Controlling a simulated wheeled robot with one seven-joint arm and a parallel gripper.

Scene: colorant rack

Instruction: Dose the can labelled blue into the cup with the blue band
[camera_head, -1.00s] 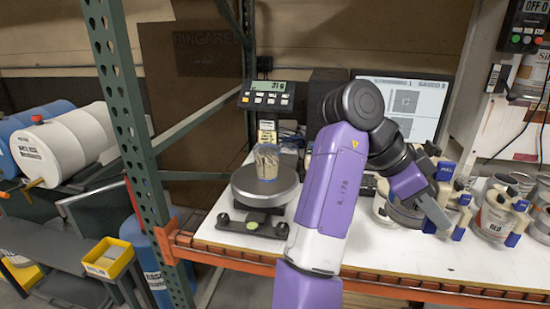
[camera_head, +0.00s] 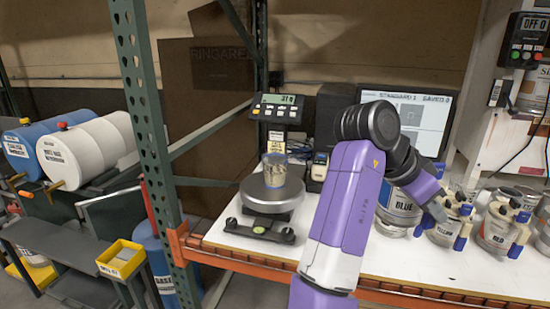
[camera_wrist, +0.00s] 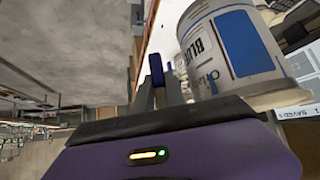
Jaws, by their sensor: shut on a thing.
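The can labelled blue (camera_head: 400,207) is right of my forearm in the head view, partly hidden by my arm. In the wrist view the can (camera_wrist: 236,45) appears large and turned sideways, with BLUE lettering and a blue panel. My gripper (camera_head: 437,211) is right of the can, its jaws shut on the can's blue handle (camera_wrist: 157,70). I cannot tell whether the can is clear of the bench. The cup (camera_head: 275,170) stands upright on the round scale plate (camera_head: 272,196); its blue band is hard to make out.
The scale display (camera_head: 277,99) stands behind the cup. The yellow can (camera_head: 447,234) and red can (camera_head: 495,232) stand close by on the right. A small device (camera_head: 319,168) is right of the cup. A green upright post (camera_head: 150,120) is at the left. The front of the bench (camera_head: 420,265) is clear.

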